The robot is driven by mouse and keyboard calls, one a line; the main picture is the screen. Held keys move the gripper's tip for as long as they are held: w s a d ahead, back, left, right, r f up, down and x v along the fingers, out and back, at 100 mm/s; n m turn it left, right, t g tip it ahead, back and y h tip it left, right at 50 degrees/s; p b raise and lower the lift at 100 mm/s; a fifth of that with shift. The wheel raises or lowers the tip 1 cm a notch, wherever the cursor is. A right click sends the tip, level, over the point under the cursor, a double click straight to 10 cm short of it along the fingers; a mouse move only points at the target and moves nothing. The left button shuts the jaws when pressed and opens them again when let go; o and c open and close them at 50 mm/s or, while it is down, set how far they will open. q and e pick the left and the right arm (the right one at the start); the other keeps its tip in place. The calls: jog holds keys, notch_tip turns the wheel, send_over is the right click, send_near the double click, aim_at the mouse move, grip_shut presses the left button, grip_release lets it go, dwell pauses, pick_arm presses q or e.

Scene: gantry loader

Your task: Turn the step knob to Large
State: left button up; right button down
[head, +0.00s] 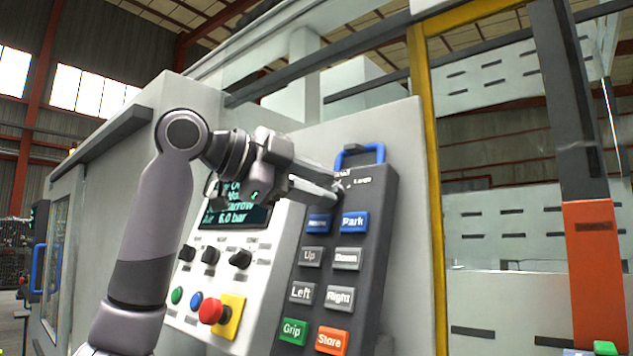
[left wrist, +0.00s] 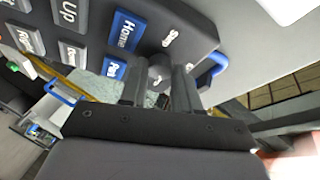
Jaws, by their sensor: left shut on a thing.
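The step knob (left wrist: 158,74) is a small grey knob at the top of the dark pendant (head: 375,255), above the blue Home and Park buttons. In the left wrist view my left gripper (left wrist: 160,84) has one finger on each side of the knob and is shut on it. In the head view the fingertips of my left gripper (head: 335,190) reach the pendant's top and hide most of the knob. The Large label (head: 362,181) shows just right of the fingertips. I cannot tell which label the knob points to. My right gripper is not in view.
A blue handle (head: 360,153) arches over the pendant's top, close to the fingertips. Left of the pendant, a panel holds a display (head: 238,213), black knobs and a red emergency stop (head: 210,311). A yellow post (head: 428,150) stands to the right.

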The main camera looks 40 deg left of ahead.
pick_arm(q)
jog(key=o, duration=1.1)
jog(key=shift+c, duration=0.2)
jog(key=shift+s, duration=0.15)
jog(key=v, duration=0.7)
jog(key=shift+b, duration=0.3)
